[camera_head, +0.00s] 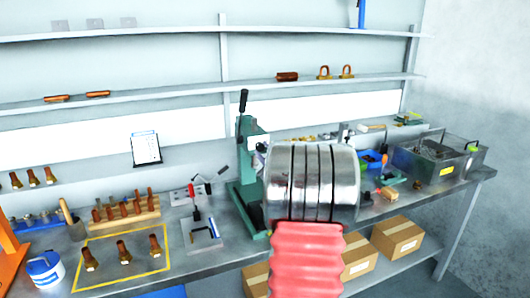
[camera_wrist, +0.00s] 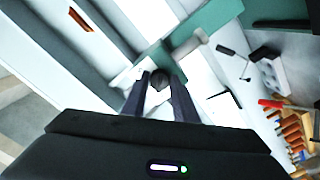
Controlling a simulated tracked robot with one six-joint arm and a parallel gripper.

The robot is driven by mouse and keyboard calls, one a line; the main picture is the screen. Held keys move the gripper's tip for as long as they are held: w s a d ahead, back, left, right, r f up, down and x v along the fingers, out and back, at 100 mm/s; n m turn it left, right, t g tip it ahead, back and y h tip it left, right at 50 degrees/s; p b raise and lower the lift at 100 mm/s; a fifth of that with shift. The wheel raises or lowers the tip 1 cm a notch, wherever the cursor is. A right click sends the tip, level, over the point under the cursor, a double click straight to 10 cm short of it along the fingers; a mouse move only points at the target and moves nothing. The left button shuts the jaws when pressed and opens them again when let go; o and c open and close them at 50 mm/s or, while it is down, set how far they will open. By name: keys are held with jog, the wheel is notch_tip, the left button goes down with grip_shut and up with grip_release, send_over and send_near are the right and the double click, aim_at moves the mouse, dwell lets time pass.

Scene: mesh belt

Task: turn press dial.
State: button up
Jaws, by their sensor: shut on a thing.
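The green press (camera_head: 246,160) stands on the bench, left of the middle in the head view. Its black-gripped lever (camera_head: 243,101) points up. In the wrist view, green parts of the press (camera_wrist: 208,28) show beyond my gripper. My gripper (camera_wrist: 160,88) has its two dark fingers on either side of a small dark round knob (camera_wrist: 160,77) and is shut on it. The knob looks like the press dial, but the fingers hide its sides and any marking cannot be read. In the head view my own arm hides the gripper and the dial.
A yellow-framed mat (camera_head: 163,240) with brass-coloured bolts lies left of the press. A rack of copper-coloured pieces (camera_head: 125,212) is behind it. A grey metal bin (camera_head: 431,163) stands at the right. Cardboard boxes (camera_head: 397,237) sit below. Shelves (camera_head: 180,93) run along the wall.

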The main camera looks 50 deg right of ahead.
jog(key=m, duration=0.4)
jog(key=shift+a+f+m, duration=0.1)
jog(key=shift+f+m, duration=0.05)
jog(key=shift+m, duration=0.15)
jog(key=m, duration=1)
jog(key=shift+m, duration=0.4)
jog(key=m, duration=0.4)
jog(key=shift+m, duration=0.4)
jog(key=shift+s, duration=0.1)
jog(key=o, duration=0.8)
jog(key=shift+o, duration=1.3)
jog(key=shift+r, duration=0.2)
jog(key=shift+a, duration=0.1)
